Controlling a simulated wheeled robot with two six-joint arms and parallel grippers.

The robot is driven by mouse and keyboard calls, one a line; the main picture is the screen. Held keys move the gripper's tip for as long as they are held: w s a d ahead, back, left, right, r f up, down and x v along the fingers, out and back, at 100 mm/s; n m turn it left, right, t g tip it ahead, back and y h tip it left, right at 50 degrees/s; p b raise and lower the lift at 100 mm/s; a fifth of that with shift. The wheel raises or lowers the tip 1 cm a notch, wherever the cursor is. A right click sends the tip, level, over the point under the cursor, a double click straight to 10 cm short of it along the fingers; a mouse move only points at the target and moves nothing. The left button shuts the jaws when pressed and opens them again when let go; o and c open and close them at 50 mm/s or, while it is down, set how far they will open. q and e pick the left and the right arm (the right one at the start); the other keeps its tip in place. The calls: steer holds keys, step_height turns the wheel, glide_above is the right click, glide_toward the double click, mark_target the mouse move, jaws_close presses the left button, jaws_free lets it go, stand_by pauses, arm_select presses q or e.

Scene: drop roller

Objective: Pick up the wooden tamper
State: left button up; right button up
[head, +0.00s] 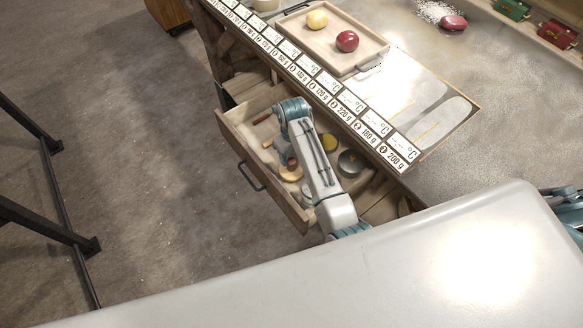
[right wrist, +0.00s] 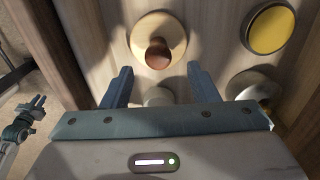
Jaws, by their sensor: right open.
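The wooden tamper (right wrist: 158,45) shows in the right wrist view as a pale round disc with a dark brown knob. In the head view the tamper (head: 291,173) is in the open drawer (head: 236,142), beside my right arm. My right gripper (right wrist: 160,78) is open and empty. Its two fingers point toward the tamper, one to each side of the knob in the picture, and the knob appears just beyond their tips. I cannot tell the exact gap. In the head view my arm hides part of the drawer.
The drawer also holds a yellow-topped round piece (right wrist: 271,29), a dark round tin (head: 350,162) and a small wooden piece (head: 262,118). The drawer walls are close around.

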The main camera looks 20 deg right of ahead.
mark_target(291, 161)
steer(key=shift+f+p, duration=0.35)
steer(key=shift+f, duration=0.2)
steer(key=f, duration=0.1)
steer(key=f+p, duration=0.1)
steer(key=f, duration=0.1)
steer(key=shift+w+a+f, duration=0.1)
steer(key=shift+w+a, duration=0.05)
steer(key=shift+w, duration=0.05)
steer(key=shift+f, duration=0.55)
steer(key=c, duration=1.1)
steer(key=shift+r, duration=0.15)
step_height(291, 161, up, 10)
steer(key=shift+f+b, duration=0.1)
steer(key=shift+b, duration=0.9)
